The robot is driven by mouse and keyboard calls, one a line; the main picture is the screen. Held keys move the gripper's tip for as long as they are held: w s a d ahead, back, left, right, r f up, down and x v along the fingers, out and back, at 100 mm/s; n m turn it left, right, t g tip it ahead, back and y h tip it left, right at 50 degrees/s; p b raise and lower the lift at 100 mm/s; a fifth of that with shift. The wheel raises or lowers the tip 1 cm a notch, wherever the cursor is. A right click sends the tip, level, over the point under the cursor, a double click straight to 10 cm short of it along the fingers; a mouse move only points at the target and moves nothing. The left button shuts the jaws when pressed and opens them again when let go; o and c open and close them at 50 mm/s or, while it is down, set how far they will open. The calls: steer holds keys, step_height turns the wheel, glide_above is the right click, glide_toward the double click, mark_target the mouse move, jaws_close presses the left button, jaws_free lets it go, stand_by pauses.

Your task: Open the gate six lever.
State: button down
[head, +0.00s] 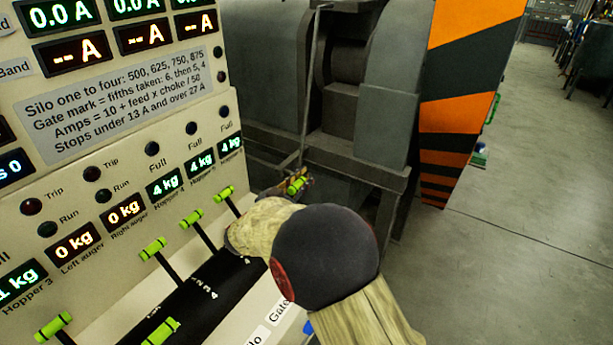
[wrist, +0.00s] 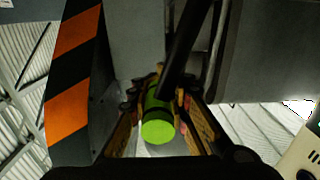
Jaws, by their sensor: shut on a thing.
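My gripper (head: 300,181) is at the far right end of the sloped panel, its arm covering part of that panel in the head view. It is shut on a lever's green handle (wrist: 157,128), which sits between both fingers in the wrist view. The handle's black rod (wrist: 190,45) runs away from the fingers. The same green handle (head: 296,185) shows small in the head view. I cannot read a gate number on this lever; its base is hidden by my arm.
Several other green-handled levers (head: 191,218) stand along a black strip to the left. Above are hopper displays (head: 202,166) and a printed notice (head: 130,100). Grey machinery (head: 370,110) and an orange-black striped panel (head: 455,95) stand behind. Open floor (head: 540,230) lies right.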

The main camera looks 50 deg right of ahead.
steer(key=shift+f, duration=0.1)
steer(key=c, duration=1.7)
jaws_free()
steer(key=shift+o, duration=0.2)
steer(key=shift+a, duration=0.1)
steer(key=s+a, duration=0.1)
steer(key=a, duration=1)
steer(key=shift+s+a, duration=0.3)
steer(key=shift+a, duration=0.05)
